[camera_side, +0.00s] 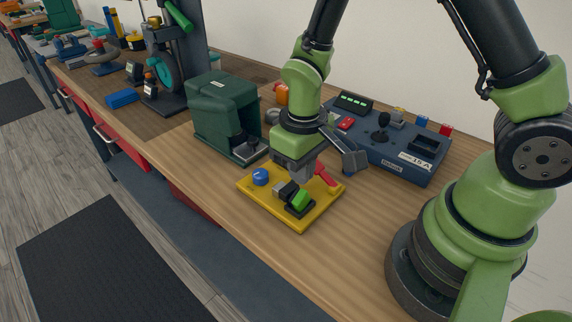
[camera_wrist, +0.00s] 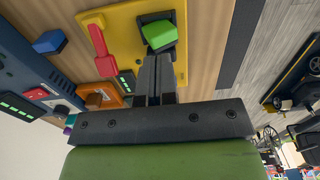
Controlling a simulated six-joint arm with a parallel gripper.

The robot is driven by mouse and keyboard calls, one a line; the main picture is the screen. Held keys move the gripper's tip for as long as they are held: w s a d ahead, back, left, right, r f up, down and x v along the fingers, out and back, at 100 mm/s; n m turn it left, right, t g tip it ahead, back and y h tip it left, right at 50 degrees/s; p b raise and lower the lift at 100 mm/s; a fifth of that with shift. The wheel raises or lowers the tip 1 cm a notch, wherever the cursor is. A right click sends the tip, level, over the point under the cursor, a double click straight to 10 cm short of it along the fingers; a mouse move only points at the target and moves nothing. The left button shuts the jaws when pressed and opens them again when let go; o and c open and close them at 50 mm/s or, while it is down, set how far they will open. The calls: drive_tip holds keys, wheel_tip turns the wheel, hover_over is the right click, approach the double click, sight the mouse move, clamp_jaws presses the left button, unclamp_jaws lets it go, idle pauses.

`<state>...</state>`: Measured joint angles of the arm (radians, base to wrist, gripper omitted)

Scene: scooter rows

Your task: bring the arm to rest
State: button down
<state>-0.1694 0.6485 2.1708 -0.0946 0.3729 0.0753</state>
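My gripper (camera_side: 301,178) hangs above a yellow board (camera_side: 254,192) on the wooden bench. Its two grey fingers (camera_wrist: 157,62) look closed together in the wrist view, with nothing seen between them. A green rocker (camera_side: 301,199) in a black base sits on the board by the fingertips; it also shows beyond them in the wrist view (camera_wrist: 158,34). I cannot tell whether the fingers touch it. A red lever (camera_side: 326,175) stands at the board's right, and a blue knob (camera_side: 260,176) at its left. Part of the board is hidden behind my gripper.
A blue control box (camera_side: 386,166) with a joystick (camera_side: 381,131) stands behind the board. A dark green housing (camera_side: 221,108) stands to the left. A blue block (camera_side: 122,98) and a machine with a wheel are farther left. The bench's front strip is bare.

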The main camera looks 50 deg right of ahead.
drive_tip(key=shift+r, duration=2.9)
drive_tip(key=s+d+r+m+t+y, duration=0.1)
drive_tip(key=s+r+m+t, duration=0.1)
drive_tip(key=s+r, duration=0.3)
drive_tip(key=s+r+m+t+y, duration=0.1)
drive_tip(key=s+r+t, duration=0.4)
drive_tip(key=r, duration=0.6)
drive_tip(key=shift+s+d+r+m, duration=0.15)
drive_tip(key=shift+s+d+m, duration=0.3)
drive_tip(key=shift+s, duration=0.3)
drive_tip(key=c, duration=1.8)
unclamp_jaws()
drive_tip(key=shift+a, duration=0.1)
drive_tip(key=o, duration=0.5)
drive_tip(key=shift+w, duration=0.1)
